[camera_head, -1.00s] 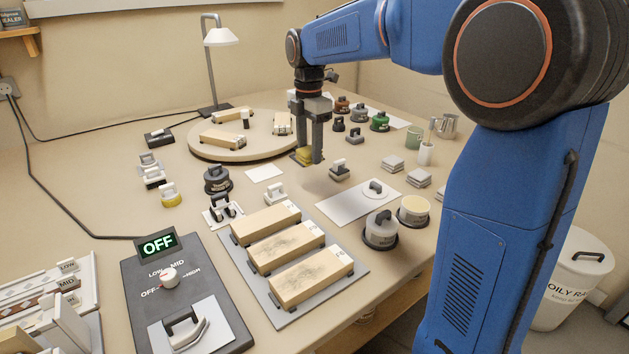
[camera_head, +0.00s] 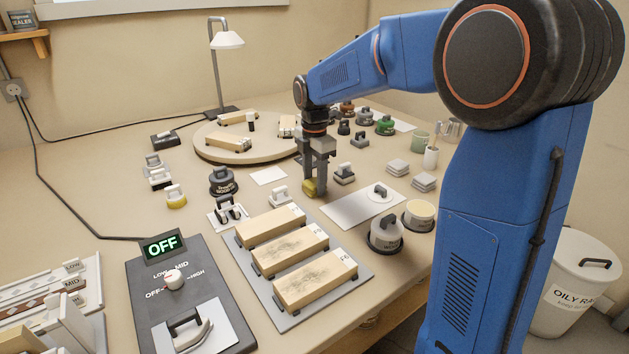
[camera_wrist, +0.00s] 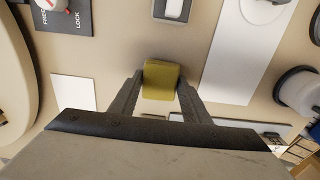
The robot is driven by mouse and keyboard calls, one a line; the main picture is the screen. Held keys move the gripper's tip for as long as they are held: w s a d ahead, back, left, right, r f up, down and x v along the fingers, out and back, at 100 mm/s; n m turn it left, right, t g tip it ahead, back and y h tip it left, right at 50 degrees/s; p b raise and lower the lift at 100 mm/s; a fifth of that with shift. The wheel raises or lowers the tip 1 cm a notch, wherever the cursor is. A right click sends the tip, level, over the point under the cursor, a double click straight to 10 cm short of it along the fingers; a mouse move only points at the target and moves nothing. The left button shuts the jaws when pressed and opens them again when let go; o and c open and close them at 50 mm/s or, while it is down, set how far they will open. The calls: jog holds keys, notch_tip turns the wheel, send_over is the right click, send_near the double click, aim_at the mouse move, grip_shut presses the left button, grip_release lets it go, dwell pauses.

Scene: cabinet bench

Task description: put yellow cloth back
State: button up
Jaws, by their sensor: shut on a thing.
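The yellow cloth (camera_wrist: 160,80) is a small folded yellow block. My gripper (camera_head: 317,190) is shut on it, and the cloth (camera_head: 309,188) shows at the fingertips in the head view. In the wrist view the two fingers of my gripper (camera_wrist: 161,92) press on either side of the cloth. The cloth seems to be close above the bench; a gap under it cannot be told. A white-handled block (camera_head: 279,197) stands just to the left of the cloth, and a white card (camera_head: 268,176) lies flat behind that block.
A white sheet (camera_head: 343,211) lies to the right of my gripper, with a small handled lid on it. The turntable (camera_head: 222,153) is behind left. Three wooden blocks (camera_head: 290,250) lie in front.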

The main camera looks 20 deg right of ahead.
aim_at(315, 182)
jog(key=o, duration=1)
jog(key=shift+f, duration=0.15)
notch_tip(315, 182, up, 12)
jog(key=shift+r, duration=0.15)
jog(key=shift+s, duration=0.15)
